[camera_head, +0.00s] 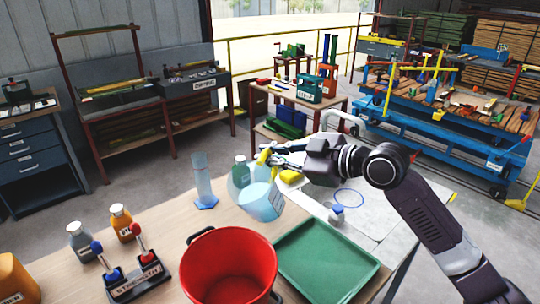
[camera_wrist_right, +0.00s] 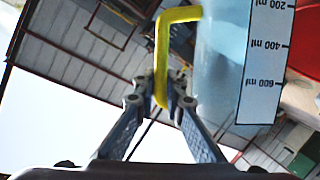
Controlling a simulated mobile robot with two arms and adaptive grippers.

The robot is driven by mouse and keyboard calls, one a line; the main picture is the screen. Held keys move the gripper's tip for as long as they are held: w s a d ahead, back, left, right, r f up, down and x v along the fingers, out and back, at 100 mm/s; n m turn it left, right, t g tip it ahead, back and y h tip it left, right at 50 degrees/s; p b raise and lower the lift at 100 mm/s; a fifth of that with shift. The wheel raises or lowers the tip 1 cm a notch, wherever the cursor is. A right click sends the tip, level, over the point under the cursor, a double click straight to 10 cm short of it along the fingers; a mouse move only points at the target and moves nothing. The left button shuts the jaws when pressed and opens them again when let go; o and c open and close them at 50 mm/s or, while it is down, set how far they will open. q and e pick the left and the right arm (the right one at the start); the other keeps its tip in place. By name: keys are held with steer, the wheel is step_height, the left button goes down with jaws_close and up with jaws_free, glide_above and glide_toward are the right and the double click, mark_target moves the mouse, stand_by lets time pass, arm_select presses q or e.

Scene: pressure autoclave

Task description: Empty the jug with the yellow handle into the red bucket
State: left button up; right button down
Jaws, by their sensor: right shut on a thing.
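The clear jug (camera_head: 263,201) with the yellow handle (camera_head: 264,157) is held tilted above the worktable, behind the red bucket (camera_head: 232,250). It has a white scale label and pale blue contents. My right gripper (camera_head: 270,156) is shut on the yellow handle. In the right wrist view, my right gripper's fingers (camera_wrist_right: 160,102) close around the yellow handle (camera_wrist_right: 162,55), and the jug (camera_wrist_right: 220,60) fills the upper right. The bucket stands upright and open at the table's front; I see no liquid in it. My left gripper is out of view.
A green tray (camera_head: 325,262) lies right of the bucket. A measuring cylinder (camera_head: 203,180) and a green bottle (camera_head: 241,170) stand behind. A stand with red and blue items (camera_head: 135,275) and small bottles (camera_head: 82,240) are at left. A small flask (camera_head: 337,213) stands at right.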

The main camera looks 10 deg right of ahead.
mark_target(260, 158)
steer(key=shift+s+a+f+n+t+b, duration=0.15)
steer(key=shift+f+n+t+b, duration=0.15)
steer(key=shift+n+b, duration=0.25)
steer(key=shift+s+a+r+n+b, duration=0.1)
steer(key=shift+s+a+n+b, duration=0.05)
steer(key=shift+s+n+b, duration=0.15)
steer(key=shift+s+a+r+n+t+b, duration=0.25)
steer(key=shift+s+n+t+b, duration=0.1)
steer(key=shift+n, duration=0.2)
steer(key=shift+s+a+r+n+t+b, duration=0.2)
steer(key=shift+s+n+t, duration=0.1)
steer(key=shift+n, duration=0.2)
steer(key=shift+s+a+r+n+t+b, duration=0.2)
steer(key=shift+s+a+n+t+b, duration=0.15)
steer(key=shift+s+n, duration=0.25)
steer(key=shift+r, duration=0.1)
steer(key=shift+p, duration=0.35)
steer(key=shift+s+a+r+n+t+b, duration=0.15)
steer(key=shift+s+a+n+t+b, duration=0.1)
steer(key=shift+s+a+n+b, duration=0.5)
steer(key=shift+s+a+r+n+t+b, duration=0.2)
steer(key=shift+s+a+n, duration=0.25)
steer(key=shift+s+n, duration=0.55)
steer(key=shift+s+a+r+n+t+b, duration=0.25)
steer(key=shift+s+a+n, duration=0.2)
steer(key=shift+s+n, duration=0.2)
steer(key=shift+s+a+r+n+t+b, duration=0.1)
steer(key=shift+s+a+n+b, duration=0.1)
steer(key=shift+s+a+n, duration=0.3)
